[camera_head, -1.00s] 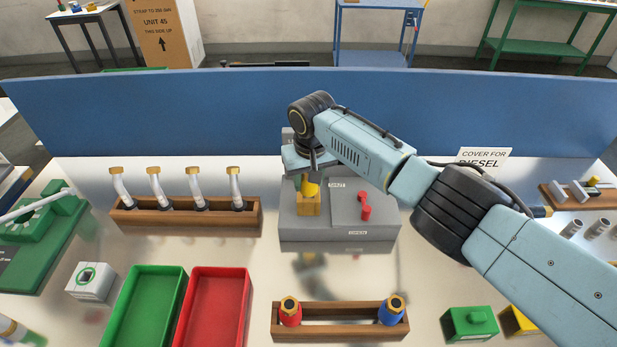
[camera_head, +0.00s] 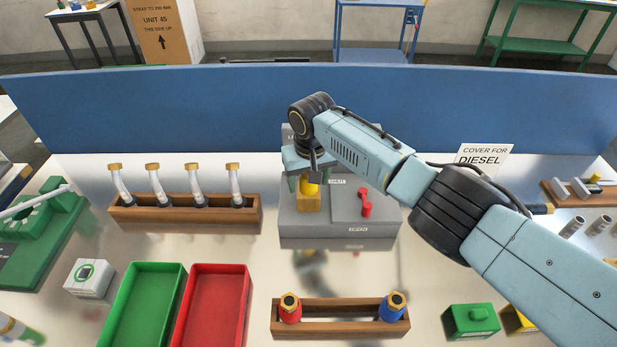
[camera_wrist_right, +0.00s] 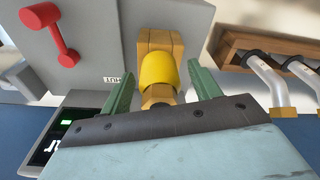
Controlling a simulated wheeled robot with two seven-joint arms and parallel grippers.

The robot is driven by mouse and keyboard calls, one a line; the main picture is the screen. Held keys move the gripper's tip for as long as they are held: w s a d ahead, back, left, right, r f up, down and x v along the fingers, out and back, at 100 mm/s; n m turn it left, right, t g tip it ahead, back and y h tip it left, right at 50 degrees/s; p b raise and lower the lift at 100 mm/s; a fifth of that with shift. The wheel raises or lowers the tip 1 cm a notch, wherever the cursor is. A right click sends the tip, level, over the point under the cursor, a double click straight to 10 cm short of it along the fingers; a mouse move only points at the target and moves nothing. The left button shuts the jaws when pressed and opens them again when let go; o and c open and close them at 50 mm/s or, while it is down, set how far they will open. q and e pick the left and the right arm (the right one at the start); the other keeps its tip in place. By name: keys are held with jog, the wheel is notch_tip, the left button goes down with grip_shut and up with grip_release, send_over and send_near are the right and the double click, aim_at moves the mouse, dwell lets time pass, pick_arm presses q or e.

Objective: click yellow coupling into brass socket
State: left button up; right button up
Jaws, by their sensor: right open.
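The yellow coupling (camera_head: 309,188) stands upright at the brass socket (camera_head: 309,203) on the grey dispenser block. In the right wrist view the yellow coupling (camera_wrist_right: 158,72) meets the brass socket (camera_wrist_right: 160,38) in line, with no clear gap; I cannot tell whether it is latched. A brass hex end shows on the coupling's near side. My right gripper (camera_head: 308,182) is above the socket. In the right wrist view its green fingers (camera_wrist_right: 160,68) are spread on either side of the coupling, with gaps between. My left gripper is out of view.
A red lever (camera_head: 365,205) is beside the socket on the dispenser. A wooden rack (camera_head: 185,216) of hoses stands left. Another rack (camera_head: 340,330) holds a red coupling (camera_head: 289,309) and a blue coupling (camera_head: 392,308). Green (camera_head: 142,305) and red (camera_head: 212,305) trays lie front left.

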jog(key=shift+r, duration=0.1)
notch_tip(320, 180, up, 13)
jog(key=s, duration=0.1)
jog(key=shift+s+d, duration=0.25)
dwell(0.3)
